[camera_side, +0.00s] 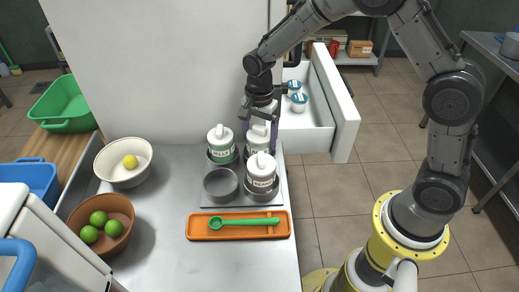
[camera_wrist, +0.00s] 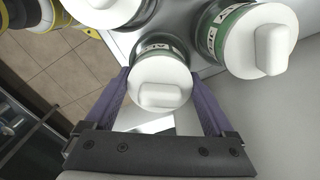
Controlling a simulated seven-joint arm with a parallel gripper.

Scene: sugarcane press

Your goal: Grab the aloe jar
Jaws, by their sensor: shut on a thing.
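My gripper (camera_side: 260,118) points down at the back right of a grey jar rack (camera_side: 207,198). Its purple fingers (camera_wrist: 160,88) are closed on both sides of a white-lidded jar (camera_side: 258,151), which also shows in the wrist view (camera_wrist: 161,73). This jar has a green label; I cannot read it fully, or tell whether the jar is lifted. A second green-labelled jar (camera_side: 221,146) stands to its left, at right in the wrist view (camera_wrist: 245,43). A brown-labelled jar (camera_side: 262,173) stands in front of it. No label clearly reads aloe.
The rack's front left cup (camera_side: 221,185) is empty. An orange tray (camera_side: 198,229) with a green spoon (camera_side: 243,222) lies in front. An open drawer (camera_side: 345,115) with teal-topped jars (camera_side: 298,102) is behind right. Bowls of lemon (camera_side: 122,176) and limes (camera_side: 120,212) stand left.

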